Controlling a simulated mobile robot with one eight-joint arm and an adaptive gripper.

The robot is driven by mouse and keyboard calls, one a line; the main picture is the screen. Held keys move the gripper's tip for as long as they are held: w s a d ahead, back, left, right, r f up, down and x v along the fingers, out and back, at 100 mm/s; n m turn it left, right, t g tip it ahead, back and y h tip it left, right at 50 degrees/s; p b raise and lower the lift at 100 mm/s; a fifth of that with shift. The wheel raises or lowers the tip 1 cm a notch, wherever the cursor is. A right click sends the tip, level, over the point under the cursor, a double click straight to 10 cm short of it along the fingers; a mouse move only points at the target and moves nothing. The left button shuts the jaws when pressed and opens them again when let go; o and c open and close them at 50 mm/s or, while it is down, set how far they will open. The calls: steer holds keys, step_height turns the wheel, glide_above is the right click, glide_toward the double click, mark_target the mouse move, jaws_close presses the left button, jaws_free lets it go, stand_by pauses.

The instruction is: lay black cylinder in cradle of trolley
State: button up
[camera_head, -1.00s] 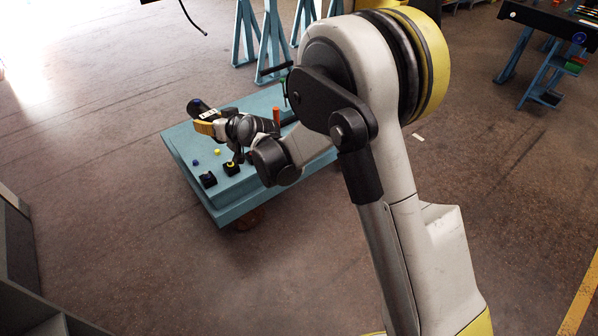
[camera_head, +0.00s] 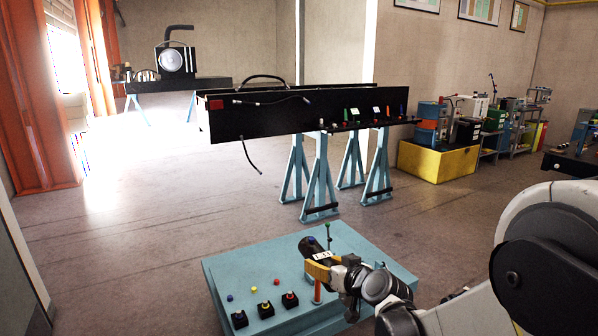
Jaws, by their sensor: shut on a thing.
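The black cylinder (camera_head: 307,244) has a pale label band and is over the light blue trolley (camera_head: 238,268). My gripper (camera_head: 318,266), with yellow fingers, is shut on it from the near side. The cylinder is tilted in the picture, its far end pointing up and left. My gripper and arm cover its near end and part of the trolley top. I cannot make out the cradle, nor whether the cylinder touches the trolley.
On the trolley are black blocks (camera_head: 265,309) with coloured tops, small coloured caps (camera_head: 253,289), an orange upright piece (camera_head: 317,292) and a green-topped rod (camera_head: 328,233). Behind stands a long black beam (camera_head: 265,122) on blue trestles (camera_head: 318,180). The floor left of the trolley is clear.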

steer(key=s+d+r+m+t+h, duration=0.1)
steer(key=s+d+r, duration=0.1)
steer(key=s+d, duration=0.9)
steer(key=shift+d+r+m+h, duration=0.25)
steer(key=shift+d+m+h, duration=0.15)
steer(key=shift+d, duration=0.45)
steer(key=shift+a, duration=0.1)
